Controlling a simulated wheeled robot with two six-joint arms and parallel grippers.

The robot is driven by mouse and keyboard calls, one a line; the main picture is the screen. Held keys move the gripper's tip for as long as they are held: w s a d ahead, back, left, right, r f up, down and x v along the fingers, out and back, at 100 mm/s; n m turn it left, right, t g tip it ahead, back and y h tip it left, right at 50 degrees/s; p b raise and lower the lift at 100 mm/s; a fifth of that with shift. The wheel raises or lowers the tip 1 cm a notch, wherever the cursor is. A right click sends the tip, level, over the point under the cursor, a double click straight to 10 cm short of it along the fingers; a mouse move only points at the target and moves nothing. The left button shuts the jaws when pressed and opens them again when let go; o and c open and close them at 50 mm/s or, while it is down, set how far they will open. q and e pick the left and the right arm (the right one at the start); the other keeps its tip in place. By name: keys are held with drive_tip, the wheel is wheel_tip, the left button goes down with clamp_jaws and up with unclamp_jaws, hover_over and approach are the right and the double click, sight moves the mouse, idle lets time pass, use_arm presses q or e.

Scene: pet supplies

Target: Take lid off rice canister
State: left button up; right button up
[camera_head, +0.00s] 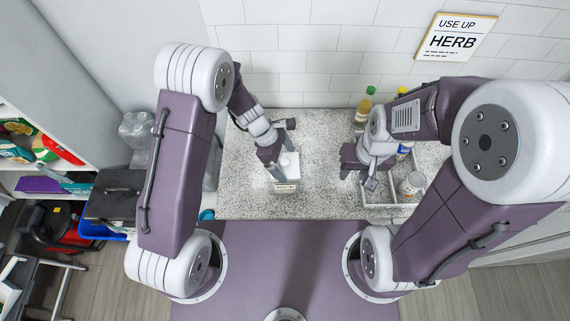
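A white canister (286,187) with a small label on its front stands upright on the speckled counter, left of the middle. Its pale top (290,160) is partly covered by my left gripper (279,164), which is at the canister's upper left. A dark finger reaches down along the top. I cannot tell whether the fingers are closed on the lid or only beside it. My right gripper (359,180) is to the right, over the counter at the left edge of a tray. Its fingers look apart, with nothing seen between them.
The pale tray (378,206) on the right holds a white can (411,185). Bottles (364,106) with green and yellow caps stand behind my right arm. The speckled counter (240,200) is clear left of the canister and between the grippers. A tiled wall is behind.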

sight(285, 160)
use_arm(q)
drive_tip(key=shift+s+a, duration=0.1)
drive_tip(key=shift+s, duration=0.05)
drive_tip(key=c, duration=0.6)
drive_tip(key=shift+r, duration=0.25)
wheel_tip(285, 160, up, 4)
drive_tip(key=shift+f+b, duration=0.1)
drive_tip(key=shift+b, duration=0.25)
drive_tip(key=shift+s+d+r+b, duration=0.25)
drive_tip(key=shift+s+d+r, duration=0.9)
drive_tip(key=shift+s+d, duration=0.2)
drive_tip(key=shift+s+d+r+b, duration=0.3)
drive_tip(key=shift+s+d+r, duration=0.8)
drive_tip(key=shift+s+d, duration=0.3)
drive_tip(key=shift+s+d+r+b, duration=0.25)
drive_tip(key=shift+s+d+r, duration=0.9)
drive_tip(key=shift+s+d, duration=0.2)
